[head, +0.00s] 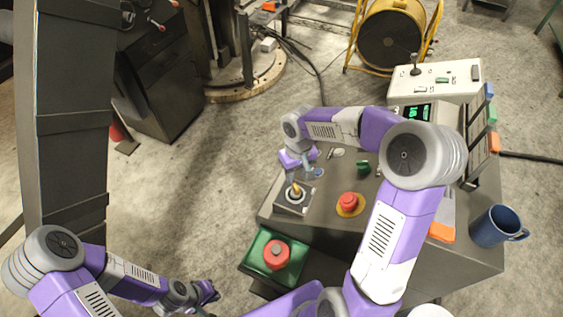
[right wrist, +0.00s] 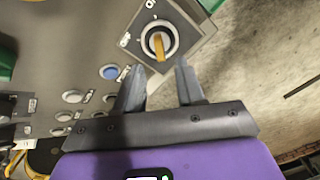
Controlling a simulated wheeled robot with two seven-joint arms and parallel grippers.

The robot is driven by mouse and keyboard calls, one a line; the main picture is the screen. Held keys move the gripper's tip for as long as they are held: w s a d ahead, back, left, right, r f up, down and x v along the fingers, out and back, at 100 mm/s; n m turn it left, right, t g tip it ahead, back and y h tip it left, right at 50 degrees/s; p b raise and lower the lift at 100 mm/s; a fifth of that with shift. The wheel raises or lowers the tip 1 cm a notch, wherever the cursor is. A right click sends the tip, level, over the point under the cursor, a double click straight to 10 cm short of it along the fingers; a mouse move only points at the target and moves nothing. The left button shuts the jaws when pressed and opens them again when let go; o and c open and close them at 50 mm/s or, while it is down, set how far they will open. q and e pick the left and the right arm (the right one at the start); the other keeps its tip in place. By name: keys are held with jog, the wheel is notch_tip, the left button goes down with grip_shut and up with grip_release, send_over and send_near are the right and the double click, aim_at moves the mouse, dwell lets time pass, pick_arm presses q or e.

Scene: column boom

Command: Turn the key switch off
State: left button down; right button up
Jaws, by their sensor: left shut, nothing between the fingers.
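The key switch (head: 295,193) is a yellow key in a silver ring on a dark square plate, at the near left corner of the grey console (head: 325,213). In the right wrist view, the key switch (right wrist: 159,42) is just beyond my fingertips, its key lying roughly up and down in the picture. Marks on the plate are too small to read surely. My right gripper (head: 313,170) is open and empty, its fingers (right wrist: 160,70) apart and short of the key. My left gripper (head: 210,292) is shut and empty, low and left of the console.
A red mushroom button (head: 348,199) and a green knob (head: 363,167) are on the console. A green box with a red button (head: 276,254) is at its near side. A blue mug (head: 496,226) stands at the right. A blue button (right wrist: 109,72) is close to my right fingers.

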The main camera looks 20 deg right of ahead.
aim_at(297, 188)
jog(key=shift+w+f, duration=0.2)
jog(key=shift+w, duration=0.1)
jog(key=s+f, duration=0.2)
jog(key=f, duration=0.1)
jog(key=shift+f, duration=0.1)
jog(key=shift+w+f+b, duration=0.15)
jog(key=shift+f, duration=0.5)
jog(key=shift+w+f+b, duration=0.15)
jog(key=shift+f, duration=0.75)
jog(key=shift+s+f, duration=0.1)
jog(key=shift+f, duration=0.05)
grip_shut()
